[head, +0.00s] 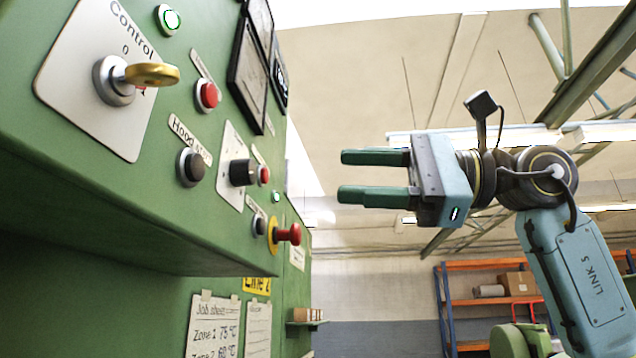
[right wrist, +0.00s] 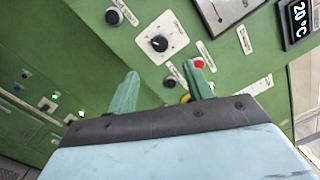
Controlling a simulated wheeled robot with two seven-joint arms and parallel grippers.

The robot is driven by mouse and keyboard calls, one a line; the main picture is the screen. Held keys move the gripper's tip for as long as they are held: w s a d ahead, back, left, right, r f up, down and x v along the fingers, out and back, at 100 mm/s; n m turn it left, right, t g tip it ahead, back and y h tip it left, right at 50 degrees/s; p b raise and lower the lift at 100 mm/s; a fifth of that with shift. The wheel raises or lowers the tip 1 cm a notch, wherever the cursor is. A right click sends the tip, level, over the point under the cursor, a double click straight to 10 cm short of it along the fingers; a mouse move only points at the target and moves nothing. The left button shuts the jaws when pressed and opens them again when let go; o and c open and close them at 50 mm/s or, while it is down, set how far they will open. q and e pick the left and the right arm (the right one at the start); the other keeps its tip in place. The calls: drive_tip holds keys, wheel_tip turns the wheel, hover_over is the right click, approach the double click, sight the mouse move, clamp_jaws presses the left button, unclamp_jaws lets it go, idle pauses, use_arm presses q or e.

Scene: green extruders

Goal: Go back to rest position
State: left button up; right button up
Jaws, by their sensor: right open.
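My right gripper (head: 374,176) is open and empty in the head view, its green fingers pointing left toward the green machine panel (head: 120,215). A gap of open air shows between the fingertips and the panel's controls. The right wrist view also shows the right gripper (right wrist: 163,88), its two fingers apart in front of the panel. My left gripper is in neither view.
The panel carries a gold key (head: 152,75) in a switch, a red button (head: 208,95), a black knob (head: 242,172) and a red mushroom button (head: 290,234). An orange shelf (head: 443,300) with boxes stands behind my right arm. The space above the gripper is open.

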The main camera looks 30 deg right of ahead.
drive_tip(key=shift+v, duration=0.85)
